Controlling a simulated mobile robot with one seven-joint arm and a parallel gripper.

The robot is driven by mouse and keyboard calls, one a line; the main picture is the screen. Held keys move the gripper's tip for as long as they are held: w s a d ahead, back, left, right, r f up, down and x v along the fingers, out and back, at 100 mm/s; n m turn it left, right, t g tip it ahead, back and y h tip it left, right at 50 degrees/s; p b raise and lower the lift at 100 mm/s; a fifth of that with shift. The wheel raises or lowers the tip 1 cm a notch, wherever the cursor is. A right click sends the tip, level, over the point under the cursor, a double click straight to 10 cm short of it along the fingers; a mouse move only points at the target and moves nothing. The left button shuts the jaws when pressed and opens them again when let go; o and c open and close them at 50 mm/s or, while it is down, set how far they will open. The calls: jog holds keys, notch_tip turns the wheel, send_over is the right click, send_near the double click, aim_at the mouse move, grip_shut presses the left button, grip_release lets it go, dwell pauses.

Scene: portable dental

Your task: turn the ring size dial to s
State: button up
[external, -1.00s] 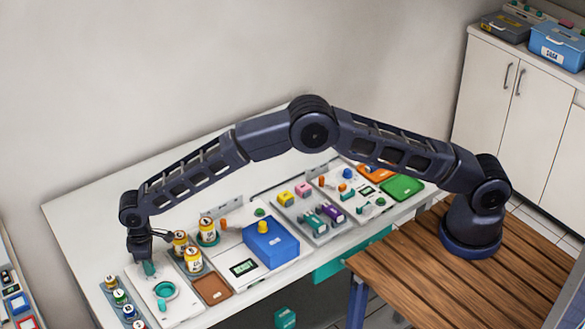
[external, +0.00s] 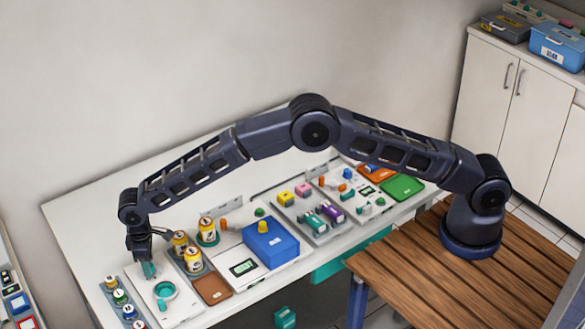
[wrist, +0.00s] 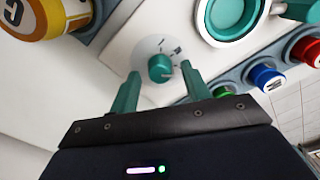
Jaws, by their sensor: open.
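The ring size dial shows in the wrist view as a small teal knob (wrist: 161,68) on a pale round plate with dark marks around it; I cannot read the letters or tell the knob's setting. My gripper (wrist: 161,80) is open, its two teal fingers on either side of the knob in the picture, with gaps between them and it. I cannot tell whether the fingertips are level with the knob. In the external view my gripper (external: 148,268) points down over the white panel (external: 175,312) at the table's left, and the dial is hidden there.
A teal ring-shaped holder (external: 164,290) is beside my gripper. Yellow cans (external: 193,259) stand close on the right. A row of small coloured-capped jars (external: 121,297) lies to the left. A blue box (external: 270,246) sits farther right.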

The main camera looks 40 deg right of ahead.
notch_tip(320, 180, up, 10)
dwell(0.5)
dwell(0.3)
